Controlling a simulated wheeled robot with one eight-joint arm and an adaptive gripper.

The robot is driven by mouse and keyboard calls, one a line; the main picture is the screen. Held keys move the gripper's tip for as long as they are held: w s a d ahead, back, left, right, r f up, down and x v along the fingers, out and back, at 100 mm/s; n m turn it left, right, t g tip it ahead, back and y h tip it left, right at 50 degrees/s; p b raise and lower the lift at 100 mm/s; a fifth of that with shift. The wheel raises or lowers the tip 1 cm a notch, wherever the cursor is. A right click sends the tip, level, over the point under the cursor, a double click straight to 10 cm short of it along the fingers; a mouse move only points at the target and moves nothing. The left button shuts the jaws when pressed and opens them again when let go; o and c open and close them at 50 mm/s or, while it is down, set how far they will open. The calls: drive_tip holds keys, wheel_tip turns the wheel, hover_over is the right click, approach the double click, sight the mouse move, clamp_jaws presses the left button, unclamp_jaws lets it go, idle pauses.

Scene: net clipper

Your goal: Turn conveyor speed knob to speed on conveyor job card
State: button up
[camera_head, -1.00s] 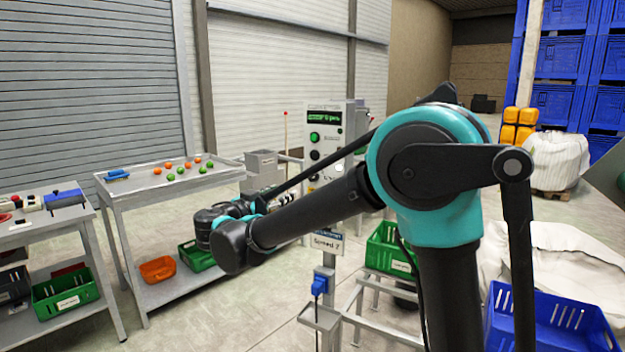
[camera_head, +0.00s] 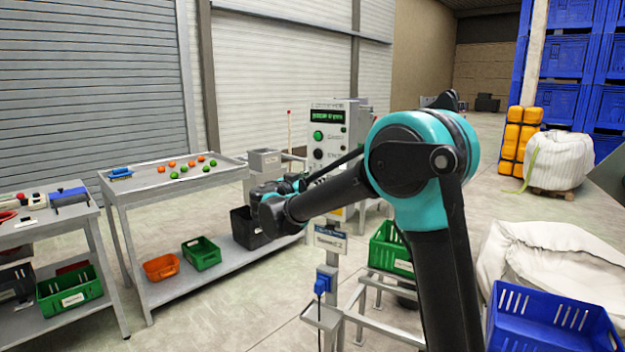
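The conveyor control panel (camera_head: 328,116) is a pale upright box on a post, with a lit green display (camera_head: 327,115) and a green button (camera_head: 318,136). A dark round control (camera_head: 318,154) sits below the button. Whether it is the speed knob is too small to tell. The job card (camera_head: 330,240) hangs on the post below the panel; its blurred line seems to read "Speed 2". My arm crosses in front of the panel's lower part.
A steel table (camera_head: 150,182) with orange and green balls stands left of the panel. A black crate (camera_head: 247,228) and small bins are on its lower shelf. A green crate (camera_head: 391,250) sits right of the post, and a blue crate (camera_head: 552,325) at front right. Open floor lies between.

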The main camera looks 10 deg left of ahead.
drive_tip(key=shift+w, duration=0.1)
drive_tip(key=shift+c, duration=0.4)
clamp_jaws()
drive_tip(key=shift+n, duration=0.4)
drive_tip(key=n, duration=0.2)
drive_tip(key=shift+n, duration=0.4)
drive_tip(key=n, duration=0.4)
drive_tip(key=shift+n, duration=0.3)
drive_tip(key=n, duration=0.3)
drive_tip(key=shift+n, duration=2.2)
